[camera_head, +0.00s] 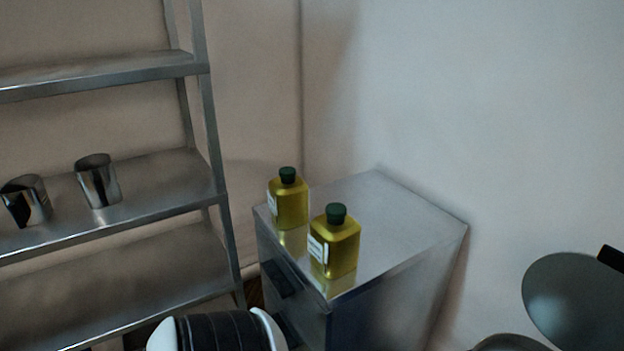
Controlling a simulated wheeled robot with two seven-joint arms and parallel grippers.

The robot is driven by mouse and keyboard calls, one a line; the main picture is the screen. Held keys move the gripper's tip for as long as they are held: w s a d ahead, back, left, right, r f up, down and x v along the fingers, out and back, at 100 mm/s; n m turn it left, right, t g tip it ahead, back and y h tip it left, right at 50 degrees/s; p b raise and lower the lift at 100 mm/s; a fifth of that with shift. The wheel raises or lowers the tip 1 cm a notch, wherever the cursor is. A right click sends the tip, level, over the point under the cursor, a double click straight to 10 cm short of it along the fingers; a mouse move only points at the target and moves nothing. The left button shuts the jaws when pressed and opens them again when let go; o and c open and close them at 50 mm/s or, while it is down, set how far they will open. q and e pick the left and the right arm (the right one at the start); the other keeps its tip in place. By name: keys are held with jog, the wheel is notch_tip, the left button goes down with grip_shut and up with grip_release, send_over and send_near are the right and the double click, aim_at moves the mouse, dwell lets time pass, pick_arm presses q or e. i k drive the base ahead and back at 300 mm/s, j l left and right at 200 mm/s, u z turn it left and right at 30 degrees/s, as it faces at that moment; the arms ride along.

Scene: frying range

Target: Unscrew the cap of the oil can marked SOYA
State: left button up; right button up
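Two yellow oil cans with dark green caps stand upright on a metal cabinet. The nearer oil can (336,248) is at the cabinet's front edge, with its cap (336,213) on. The farther oil can (289,204) stands behind it to the left, also with its cap (288,174) on. Each has a white label on its left side, too small and angled to read, so I cannot tell which is marked SOYA. Neither of my grippers is in view.
The metal cabinet (408,218) has a bare top to the right of the cans and stands against walls. A metal shelf rack (150,175) on the left holds two shiny metal cups (98,181) (27,200). Dark round shapes (572,300) show at lower right.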

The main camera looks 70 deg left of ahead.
aim_at(333, 244)
jog(key=l+u, duration=0.1)
jog(key=u, duration=1.85)
jog(key=i+j+z, duration=0.2)
jog(key=i+j, duration=0.1)
jog(key=j, duration=0.05)
